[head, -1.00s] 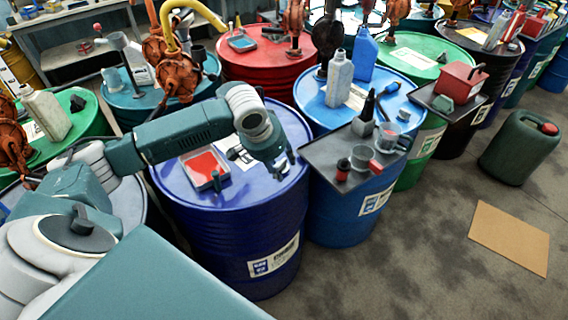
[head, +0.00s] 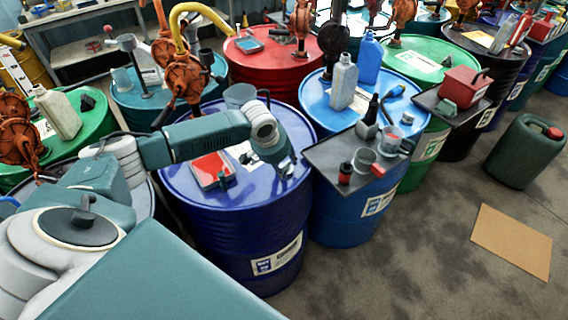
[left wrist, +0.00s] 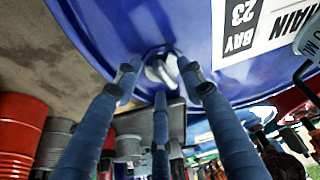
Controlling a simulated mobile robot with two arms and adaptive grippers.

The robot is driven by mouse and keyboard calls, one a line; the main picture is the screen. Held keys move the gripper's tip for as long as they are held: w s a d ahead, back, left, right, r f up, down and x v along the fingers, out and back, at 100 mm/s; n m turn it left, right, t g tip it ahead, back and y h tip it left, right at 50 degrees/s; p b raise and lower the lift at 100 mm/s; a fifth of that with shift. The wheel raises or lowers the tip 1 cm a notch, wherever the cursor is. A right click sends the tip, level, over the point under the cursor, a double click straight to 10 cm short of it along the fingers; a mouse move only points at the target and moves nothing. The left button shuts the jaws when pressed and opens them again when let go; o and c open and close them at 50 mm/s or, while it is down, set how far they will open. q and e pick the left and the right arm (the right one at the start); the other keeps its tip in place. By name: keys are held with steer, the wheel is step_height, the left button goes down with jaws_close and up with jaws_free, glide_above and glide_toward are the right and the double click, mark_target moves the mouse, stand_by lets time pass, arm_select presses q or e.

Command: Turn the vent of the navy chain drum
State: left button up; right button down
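The navy chain drum (head: 235,235) stands upright at the centre of the head view. In the left wrist view its blue top (left wrist: 110,25) carries a label (left wrist: 262,28) reading CHAIN, BAY 23. The pale vent (left wrist: 160,68) sits near the rim of that top. My left gripper (head: 287,168) is low over the right side of the drum top. In the left wrist view its three blue fingers (left wrist: 160,80) are spread around the vent with gaps showing. Contact cannot be told. In the head view the vent is hidden by the gripper. My right gripper is out of view.
A dark tray (head: 325,158) with cups and bottles lies on the blue drum (head: 340,210) close to the right. Orange pumps (head: 180,85) rise behind. The floor at right is partly clear.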

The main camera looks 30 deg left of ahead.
arm_select(q)
steer(key=shift+f, duration=0.1)
steer(key=c, duration=0.8)
jaws_close()
steer(key=shift+r, duration=0.25)
steer(key=shift+a, duration=0.1)
